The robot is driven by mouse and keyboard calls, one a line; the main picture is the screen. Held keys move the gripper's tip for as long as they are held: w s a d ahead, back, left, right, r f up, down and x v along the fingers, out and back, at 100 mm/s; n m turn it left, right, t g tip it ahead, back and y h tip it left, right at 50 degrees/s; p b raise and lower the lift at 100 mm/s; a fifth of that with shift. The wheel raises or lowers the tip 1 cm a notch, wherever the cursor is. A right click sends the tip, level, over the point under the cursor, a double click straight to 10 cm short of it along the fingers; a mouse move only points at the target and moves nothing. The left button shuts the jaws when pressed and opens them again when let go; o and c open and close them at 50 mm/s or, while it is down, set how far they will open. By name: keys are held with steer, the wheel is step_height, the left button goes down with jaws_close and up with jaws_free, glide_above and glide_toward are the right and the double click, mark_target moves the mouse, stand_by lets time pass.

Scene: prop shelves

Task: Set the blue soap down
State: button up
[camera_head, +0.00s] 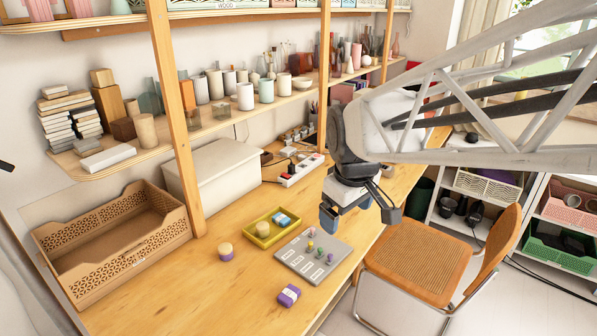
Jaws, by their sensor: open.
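A small blue block with a pale label, which looks like the blue soap (281,219), lies in the back right part of a yellow tray (259,243) on the wooden table. A round cream-topped piece (263,229) sits beside it in the tray. My gripper (360,213) is open above the table's right edge, to the right of the tray and apart from the soap. Its fingers are spread and nothing shows between them. The left finger has a bluish face.
A grey board with small coloured pegs (298,264) lies right of the tray. A purple wrapped block (289,295) and a cream-and-purple round piece (226,253) lie nearby.

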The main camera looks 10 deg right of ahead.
steer(key=s+d+f+m, duration=0.1)
steer(key=s+m, duration=0.5)
steer(key=s, duration=0.8)
steer(key=shift+s+d+f+m+t, duration=0.2)
steer(key=shift+s+f+m+t, duration=0.15)
steer(key=shift+f, duration=0.35)
